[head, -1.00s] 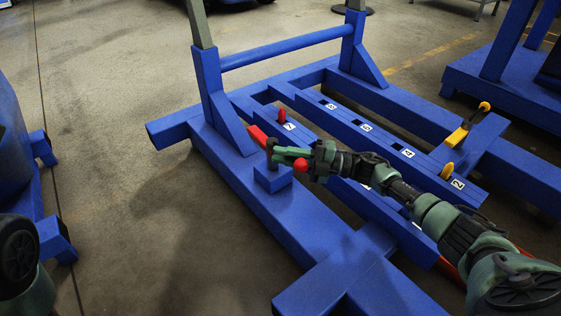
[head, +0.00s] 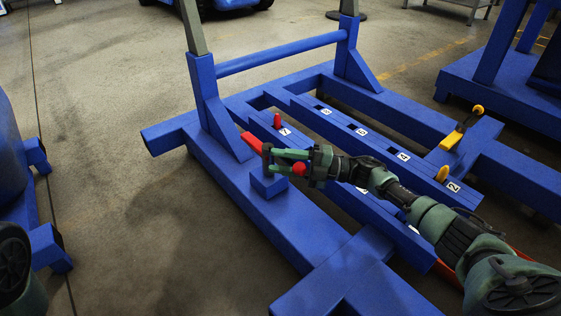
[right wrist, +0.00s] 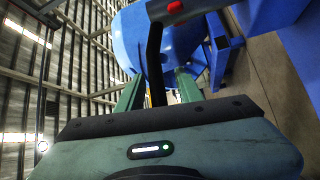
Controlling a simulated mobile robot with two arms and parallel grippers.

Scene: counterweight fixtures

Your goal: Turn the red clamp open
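The red clamp (head: 251,142) lies on the near blue beam of the frame, beside a small blue block. Its red ball knob (head: 299,169) shows beside my right gripper's fingers. My right gripper (head: 276,161) reaches in from the right, at a dark upright part near the clamp. In the right wrist view its two green fingers (right wrist: 158,92) stand apart. A black bar (right wrist: 154,60) runs between them, with gaps on both sides. A small red part (right wrist: 175,7) shows at the top there. My left gripper is out of view.
A red peg (head: 277,120) stands behind the clamp, by numbered slots. A yellow clamp (head: 452,140) and yellow peg (head: 442,173) are at the right. A blue upright (head: 205,95) rises close behind the clamp. Open floor (head: 150,235) lies to the left.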

